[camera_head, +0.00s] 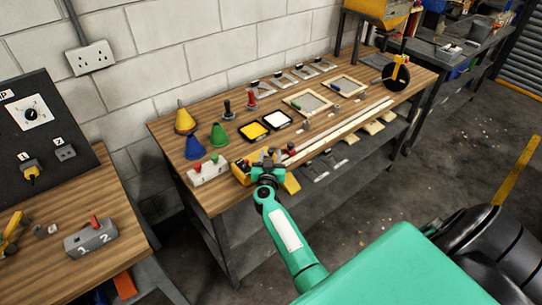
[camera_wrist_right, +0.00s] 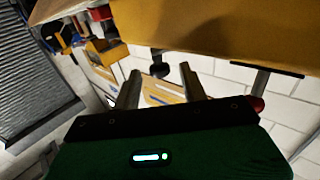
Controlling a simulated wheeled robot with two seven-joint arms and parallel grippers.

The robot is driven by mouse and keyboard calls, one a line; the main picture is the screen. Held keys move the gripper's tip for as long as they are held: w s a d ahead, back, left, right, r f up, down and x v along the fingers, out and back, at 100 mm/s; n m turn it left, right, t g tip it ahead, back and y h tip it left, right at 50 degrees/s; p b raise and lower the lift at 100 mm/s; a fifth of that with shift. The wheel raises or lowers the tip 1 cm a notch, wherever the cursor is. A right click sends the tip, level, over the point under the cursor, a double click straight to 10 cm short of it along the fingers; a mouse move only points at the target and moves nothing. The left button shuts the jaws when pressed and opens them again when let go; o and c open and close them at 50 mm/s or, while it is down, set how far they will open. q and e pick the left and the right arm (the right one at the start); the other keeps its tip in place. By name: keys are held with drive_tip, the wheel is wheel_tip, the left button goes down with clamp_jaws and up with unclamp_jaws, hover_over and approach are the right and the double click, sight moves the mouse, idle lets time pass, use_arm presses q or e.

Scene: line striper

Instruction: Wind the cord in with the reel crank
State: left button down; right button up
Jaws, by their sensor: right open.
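My right gripper (camera_head: 266,160) is at the front edge of the workbench, right beside a yellow device (camera_head: 241,173) that it partly hides. In the right wrist view the two fingers of the gripper (camera_wrist_right: 160,78) stand apart, open. A dark knob on a short stem (camera_wrist_right: 158,69) shows between the fingertips; I cannot tell how deep it sits or whether it is the reel crank. A large yellow surface (camera_wrist_right: 225,32) fills the top of that view, close to the gripper. No cord can be made out for certain. My left gripper is out of view.
A long pale double strip (camera_head: 340,132) runs along the bench. A yellow-and-black wheel (camera_head: 397,74) is at the far end. A wooden table (camera_head: 95,205) stands left.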

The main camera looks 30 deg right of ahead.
drive_tip(key=shift+b+x, duration=0.5)
drive_tip(key=shift+x, duration=0.9)
clamp_jaws()
drive_tip(key=shift+r, duration=0.1)
